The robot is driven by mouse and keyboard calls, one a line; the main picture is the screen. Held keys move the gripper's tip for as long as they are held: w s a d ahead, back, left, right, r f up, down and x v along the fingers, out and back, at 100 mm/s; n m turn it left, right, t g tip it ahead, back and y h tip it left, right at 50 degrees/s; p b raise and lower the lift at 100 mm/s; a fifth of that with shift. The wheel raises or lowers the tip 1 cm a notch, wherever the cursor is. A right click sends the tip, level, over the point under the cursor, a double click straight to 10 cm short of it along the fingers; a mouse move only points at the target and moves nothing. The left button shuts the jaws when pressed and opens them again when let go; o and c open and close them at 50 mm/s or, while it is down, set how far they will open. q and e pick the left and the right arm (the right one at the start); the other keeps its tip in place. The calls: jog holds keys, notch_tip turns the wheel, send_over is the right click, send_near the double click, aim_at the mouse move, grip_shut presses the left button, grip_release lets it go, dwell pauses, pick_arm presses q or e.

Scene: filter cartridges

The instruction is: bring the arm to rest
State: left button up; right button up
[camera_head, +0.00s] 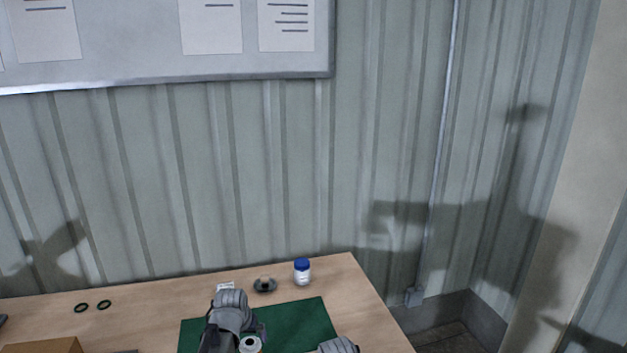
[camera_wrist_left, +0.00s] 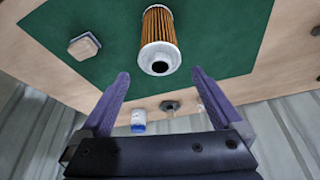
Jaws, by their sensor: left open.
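My left gripper (camera_head: 246,328) is over the green mat (camera_head: 308,322) at the bottom of the head view. In the left wrist view its two jaws (camera_wrist_left: 162,88) are apart with nothing between them. A filter cartridge (camera_wrist_left: 158,42) with orange-brown pleats and a pale end ring stands on the mat just beyond the jaws, apart from them. Its round end (camera_head: 250,344) shows beside the left gripper in the head view.
A white bottle with a blue cap (camera_head: 302,272) and a dark dish (camera_head: 265,286) stand behind the mat. A hexagonal piece (camera_wrist_left: 84,46) lies on the mat. Two black rings (camera_head: 93,305) and a cardboard box (camera_head: 52,346) are at left. The table's right edge (camera_head: 380,300) is near.

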aim_at(249, 342)
pick_arm(q)
jog(key=b+x, duration=0.3)
jog(key=x, duration=0.1)
jog(key=shift+w+f, duration=0.1)
jog(key=shift+f, duration=0.2)
jog(key=shift+r, duration=0.25)
jog(key=p+v, duration=0.7)
jog(key=v, duration=0.1)
jog(key=b+x, duration=0.7)
jog(key=x, duration=0.1)
jog(key=shift+f, duration=0.3)
notch_tip(249, 342, up, 7)
jog(key=p, duration=0.6)
jog(key=shift+f, duration=0.35)
